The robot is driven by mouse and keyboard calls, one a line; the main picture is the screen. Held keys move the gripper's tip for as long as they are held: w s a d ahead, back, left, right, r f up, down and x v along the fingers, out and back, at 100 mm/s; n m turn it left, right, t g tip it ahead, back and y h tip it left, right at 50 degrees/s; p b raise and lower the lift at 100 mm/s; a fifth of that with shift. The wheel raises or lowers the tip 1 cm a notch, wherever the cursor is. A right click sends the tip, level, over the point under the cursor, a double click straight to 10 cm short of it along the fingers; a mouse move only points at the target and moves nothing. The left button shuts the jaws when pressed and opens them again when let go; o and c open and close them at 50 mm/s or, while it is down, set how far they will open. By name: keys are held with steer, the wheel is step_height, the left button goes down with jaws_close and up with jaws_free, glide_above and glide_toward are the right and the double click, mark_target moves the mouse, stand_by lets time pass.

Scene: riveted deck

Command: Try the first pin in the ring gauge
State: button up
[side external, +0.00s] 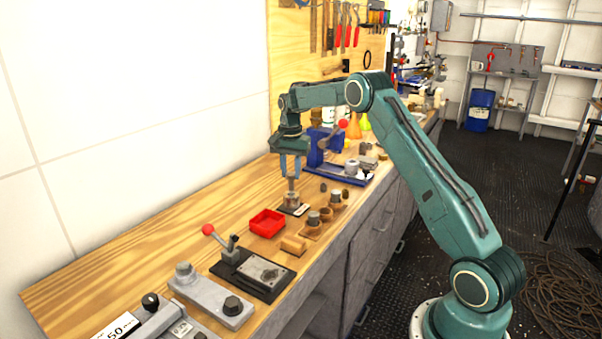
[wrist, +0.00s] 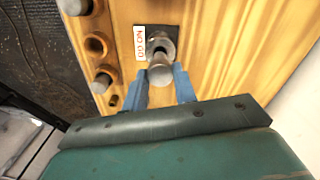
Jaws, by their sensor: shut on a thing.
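My gripper (side external: 291,170) has its blue fingers shut on a grey metal pin (side external: 291,185), held upright over the ring gauge (side external: 291,200). In the wrist view, the pin's round head (wrist: 160,74) sits between the fingertips (wrist: 161,84). Beyond it is the grey ring gauge (wrist: 163,42) on a dark base, with a white label reading "NO GO" (wrist: 140,43) beside it. The pin's lower end meets the ring in the side view, but I cannot tell how deep it sits.
Wooden holders (wrist: 96,46) stand nearby, one empty and others with grey pins (wrist: 102,82). A blue vise-like tool (side external: 318,150) stands close behind my gripper.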

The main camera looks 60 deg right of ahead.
steer(key=shift+r, duration=0.8)
